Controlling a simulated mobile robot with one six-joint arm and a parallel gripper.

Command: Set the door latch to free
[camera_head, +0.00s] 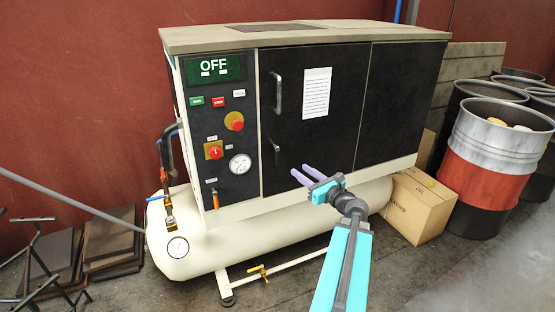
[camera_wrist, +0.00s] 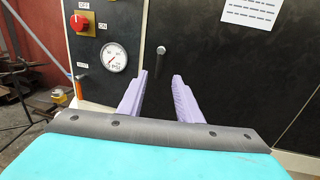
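The black cabinet door (camera_head: 335,145) is closed, with a long vertical handle (camera_head: 278,92) near its left edge. Below that handle sits a small dark door latch (camera_head: 275,150). In the wrist view the latch (camera_wrist: 160,58) has a round top and a short lever hanging nearly straight down. My gripper (camera_head: 298,174) is in front of the lower door, to the right of and below the latch in the head view. In the wrist view its two purple fingers (camera_wrist: 160,76) are apart and empty, with the latch showing between and just beyond the tips.
Left of the door is a control panel with an OFF display (camera_head: 213,68), red knobs, a gauge (camera_head: 240,164) and an orange-handled valve (camera_head: 203,191). A cream tank (camera_head: 245,232) runs below. A cardboard box (camera_head: 418,205) and drums (camera_head: 490,165) stand at right.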

